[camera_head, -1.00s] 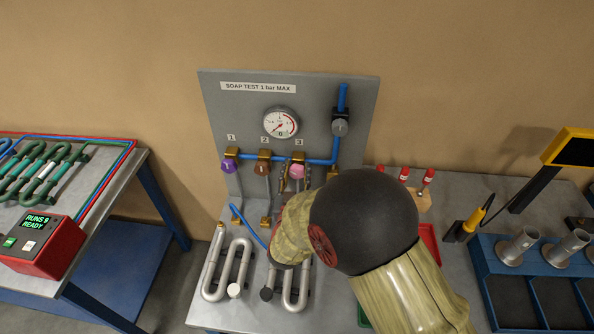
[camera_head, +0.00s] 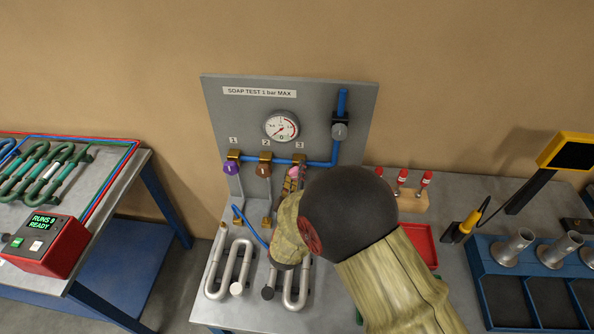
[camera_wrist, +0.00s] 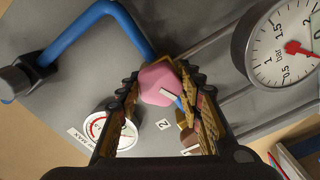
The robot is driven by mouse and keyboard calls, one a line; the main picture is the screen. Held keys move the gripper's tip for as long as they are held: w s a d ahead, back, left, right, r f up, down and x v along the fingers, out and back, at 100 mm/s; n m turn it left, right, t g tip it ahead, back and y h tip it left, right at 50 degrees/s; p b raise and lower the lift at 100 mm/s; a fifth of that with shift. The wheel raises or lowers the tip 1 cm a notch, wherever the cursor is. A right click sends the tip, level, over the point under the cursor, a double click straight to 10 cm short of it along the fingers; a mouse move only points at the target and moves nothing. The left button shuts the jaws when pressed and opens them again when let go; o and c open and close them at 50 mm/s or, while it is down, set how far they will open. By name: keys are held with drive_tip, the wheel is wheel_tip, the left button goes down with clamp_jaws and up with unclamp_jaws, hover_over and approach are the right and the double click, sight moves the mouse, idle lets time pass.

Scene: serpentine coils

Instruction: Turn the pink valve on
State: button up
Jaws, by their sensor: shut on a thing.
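The pink valve (camera_head: 296,171) is the rightmost of three coloured valve knobs on the grey test panel, under label 3. In the wrist view the pink knob (camera_wrist: 158,84), with a white mark on its face, sits between my fingertips. My gripper (camera_wrist: 161,80) is shut on the knob, one finger on each side. In the head view my gripper (camera_head: 291,182) reaches up to the knob from below, and my dark wrist hides part of the area. The panel's gauge (camera_head: 281,127) shows its red needle at the lower left, near zero.
A purple knob (camera_head: 231,169) and a brown knob (camera_head: 263,171) stand to the left on the blue pipe (camera_head: 320,161). Silver serpentine coils (camera_head: 230,270) lie below. A red tray (camera_head: 421,240) and red-topped pieces (camera_head: 402,177) are to the right.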

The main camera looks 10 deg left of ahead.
drive_tip(key=n+p, duration=0.3)
drive_tip(key=n, duration=0.4)
drive_tip(key=n+p, duration=0.2)
drive_tip(key=n, duration=0.4)
drive_tip(key=shift+f, duration=0.15)
idle(0.6)
drive_tip(key=o, duration=1.2)
drive_tip(key=shift+s, duration=0.1)
drive_tip(key=s, duration=1.1)
drive_tip(key=shift+s+d, duration=0.35)
drive_tip(key=shift+s, duration=0.05)
